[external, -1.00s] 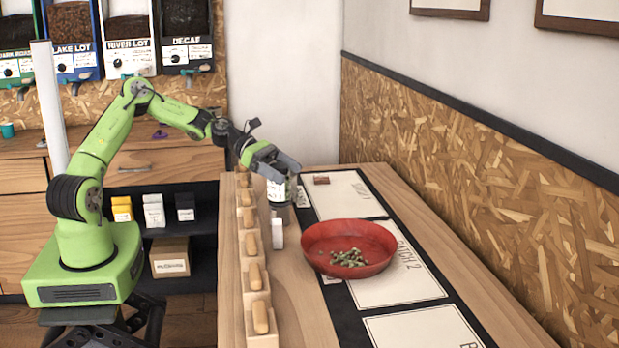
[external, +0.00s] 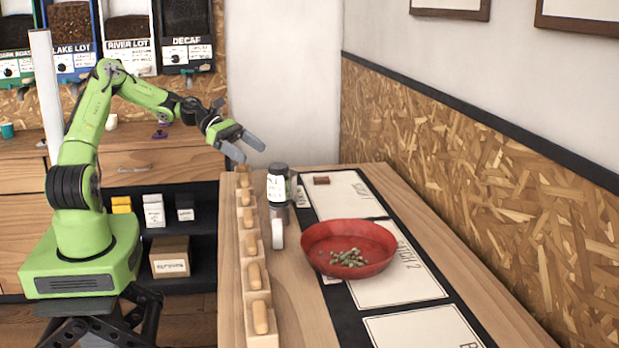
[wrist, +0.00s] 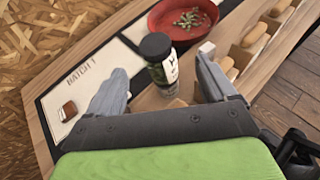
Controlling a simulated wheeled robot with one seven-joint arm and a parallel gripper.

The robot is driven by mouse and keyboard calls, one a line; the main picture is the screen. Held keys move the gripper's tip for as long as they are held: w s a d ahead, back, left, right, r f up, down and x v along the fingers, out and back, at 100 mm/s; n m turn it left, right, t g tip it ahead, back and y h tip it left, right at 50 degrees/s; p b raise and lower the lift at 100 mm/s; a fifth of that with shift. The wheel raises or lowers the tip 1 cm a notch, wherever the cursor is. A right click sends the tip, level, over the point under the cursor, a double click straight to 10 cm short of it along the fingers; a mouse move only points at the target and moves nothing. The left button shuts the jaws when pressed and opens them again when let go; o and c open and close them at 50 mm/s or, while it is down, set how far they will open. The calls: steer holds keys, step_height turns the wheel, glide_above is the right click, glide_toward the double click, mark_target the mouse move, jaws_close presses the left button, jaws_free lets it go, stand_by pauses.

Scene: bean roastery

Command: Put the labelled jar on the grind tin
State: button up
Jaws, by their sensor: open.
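The labelled jar (external: 277,184) has a dark lid and a white label. It stands upright on top of a grey metallic tin (external: 280,212), which looks like the grind tin, near the left side of the counter. In the wrist view the jar (wrist: 170,67) is seen from above, between and beyond the fingers, and it mostly hides what is under it. My gripper (external: 250,147) is open and empty, above and left of the jar in the external view, clear of it. Its two fingers are spread wide in the wrist view (wrist: 160,80).
A red bowl (external: 318,235) with greenish beans stands right of the jar. A small white block (external: 278,234) is just in front of the tin. A row of wooden holders (external: 262,340) lines the counter's left edge. A small brown item (external: 321,180) lies on a card behind.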

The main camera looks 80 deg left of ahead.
steer(key=d+m+g, duration=0.1)
steer(key=d+m, duration=0.1)
steer(key=s+d+f+m+g+y, duration=0.1)
steer(key=d+m+g, duration=0.1)
steer(key=d, duration=0.1)
steer(key=s+d+f+m+g, duration=0.1)
steer(key=d+m, duration=0.1)
steer(key=d, duration=0.1)
steer(key=shift+d+m, duration=0.2)
steer(key=shift+m, duration=0.1)
steer(key=s+d+r+m+y, duration=0.2)
steer(key=s+m, duration=0.5)
steer(key=s+d+r+m+y, duration=0.2)
steer(key=s+d+r+m, duration=0.1)
steer(key=s+m, duration=0.4)
steer(key=s+d+r+m+y, duration=0.2)
steer(key=s+d+m, duration=0.1)
steer(key=s+m, duration=0.4)
steer(key=shift+s+d+r+m+g+y, duration=0.3)
steer(key=shift+s+r+g+y, duration=0.1)
steer(key=shift+s, duration=0.85)
steer(key=shift+r, duration=0.1)
